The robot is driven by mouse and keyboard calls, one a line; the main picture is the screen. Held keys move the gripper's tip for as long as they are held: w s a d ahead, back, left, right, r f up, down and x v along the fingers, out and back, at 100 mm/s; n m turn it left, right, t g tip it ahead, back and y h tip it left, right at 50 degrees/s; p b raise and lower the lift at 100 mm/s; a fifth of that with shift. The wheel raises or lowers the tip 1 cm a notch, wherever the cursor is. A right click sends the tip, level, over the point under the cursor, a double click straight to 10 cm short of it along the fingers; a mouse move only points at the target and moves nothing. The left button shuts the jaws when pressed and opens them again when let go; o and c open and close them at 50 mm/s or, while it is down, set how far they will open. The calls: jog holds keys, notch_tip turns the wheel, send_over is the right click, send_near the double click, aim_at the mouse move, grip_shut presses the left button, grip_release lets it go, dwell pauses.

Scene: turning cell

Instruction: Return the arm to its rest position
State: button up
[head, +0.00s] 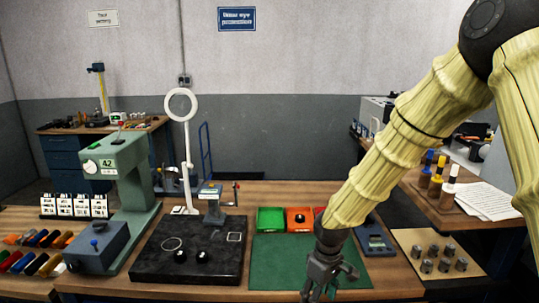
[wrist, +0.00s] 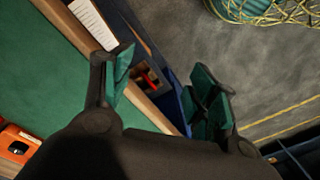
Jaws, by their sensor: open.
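My arm comes down from the top right of the head view in a pale yellow ribbed sleeve. My gripper (head: 322,288) hangs at the front edge of the green mat (head: 272,275), low in the picture. In the wrist view my gripper (wrist: 158,98) has its two green-padded fingers wide apart, with nothing between them but the bench edge and an open compartment below. The gripper is open and empty. My forearm hides part of the bench behind it.
A black stone plate (head: 190,262) lies left of the mat. A board with several metal cylinders (head: 412,277) lies to the right.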

jog(key=s+f+m, duration=0.1)
jog(key=s+f, duration=0.3)
jog(key=f, duration=0.3)
jog(key=s+f+m, duration=0.1)
jog(key=s+f, duration=0.3)
jog(key=f, duration=0.3)
jog(key=s+d+f+m+b, duration=0.1)
jog(key=s+d+f+m, duration=0.2)
jog(key=s+f, duration=0.6)
jog(key=s+d+f+m+b, duration=0.1)
jog(key=s+d+f+m, duration=0.2)
jog(key=s, duration=1.3)
jog(key=d+f, duration=0.3)
jog(key=f, duration=0.3)
jog(key=shift+s+f+m+h+b, duration=0.2)
jog(key=shift+f+m+h+b, duration=0.1)
jog(key=shift+b, duration=0.05)
